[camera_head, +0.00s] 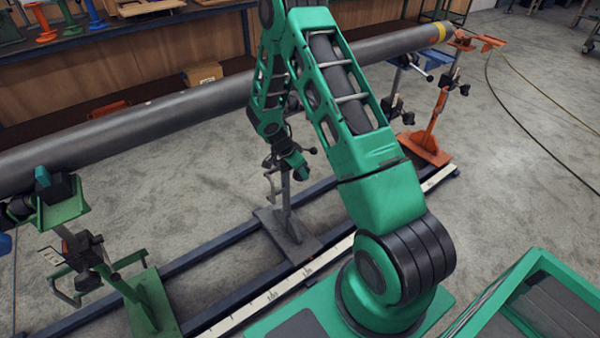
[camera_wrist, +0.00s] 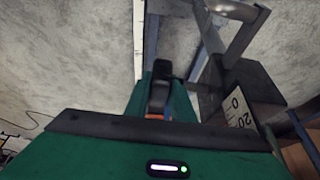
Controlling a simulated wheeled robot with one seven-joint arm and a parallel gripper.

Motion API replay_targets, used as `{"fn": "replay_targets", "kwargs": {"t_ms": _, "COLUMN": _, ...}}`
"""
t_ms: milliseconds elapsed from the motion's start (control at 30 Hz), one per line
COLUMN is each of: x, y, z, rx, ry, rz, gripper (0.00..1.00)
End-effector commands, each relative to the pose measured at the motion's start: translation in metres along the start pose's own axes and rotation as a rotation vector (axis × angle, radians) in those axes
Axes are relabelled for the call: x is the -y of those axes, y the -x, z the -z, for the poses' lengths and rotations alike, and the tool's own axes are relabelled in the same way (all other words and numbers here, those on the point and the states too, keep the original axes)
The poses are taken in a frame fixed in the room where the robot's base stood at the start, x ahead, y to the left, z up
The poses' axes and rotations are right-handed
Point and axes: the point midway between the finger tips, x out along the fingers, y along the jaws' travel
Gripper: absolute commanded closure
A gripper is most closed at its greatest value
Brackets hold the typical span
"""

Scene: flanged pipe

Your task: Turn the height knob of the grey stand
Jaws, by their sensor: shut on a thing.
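The grey stand (camera_head: 284,208) rises from a flat grey base on the rail in the middle of the head view, under the pipe. My gripper (camera_head: 300,172) is at its upright, below the pipe. In the wrist view, the stand's dark block with a pale number scale (camera_wrist: 240,112) and a grey bent handle (camera_wrist: 244,32) are right of my gripper (camera_wrist: 160,82). My gripper is shut on the height knob, which is largely hidden by the dark fingers and the green gripper body.
A long grey pipe (camera_head: 150,115) runs across above the stands. A green stand (camera_head: 145,298) is at left and an orange stand (camera_head: 428,138) at right, on a dark rail (camera_head: 225,262) with a pale ruler. A shelf (camera_head: 110,35) with parts lies behind. Open floor (camera_head: 530,130) is at right.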

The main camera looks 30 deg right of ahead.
Motion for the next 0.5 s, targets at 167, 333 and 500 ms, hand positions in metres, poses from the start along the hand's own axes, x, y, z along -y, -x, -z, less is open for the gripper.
{"fn": "replay_targets", "kwargs": {"t_ms": 167, "x": 0.0023, "y": 0.0008, "z": -0.0034, "rx": -0.081, "ry": 0.005, "rz": 0.005, "gripper": 1.00}}
{"fn": "replay_targets", "kwargs": {"t_ms": 333, "x": 0.0030, "y": 0.0009, "z": -0.0055, "rx": -0.199, "ry": 0.006, "rz": 0.007, "gripper": 1.00}}
{"fn": "replay_targets", "kwargs": {"t_ms": 500, "x": 0.0031, "y": 0.0007, "z": -0.0069, "rx": -0.318, "ry": 0.006, "rz": 0.008, "gripper": 1.00}}
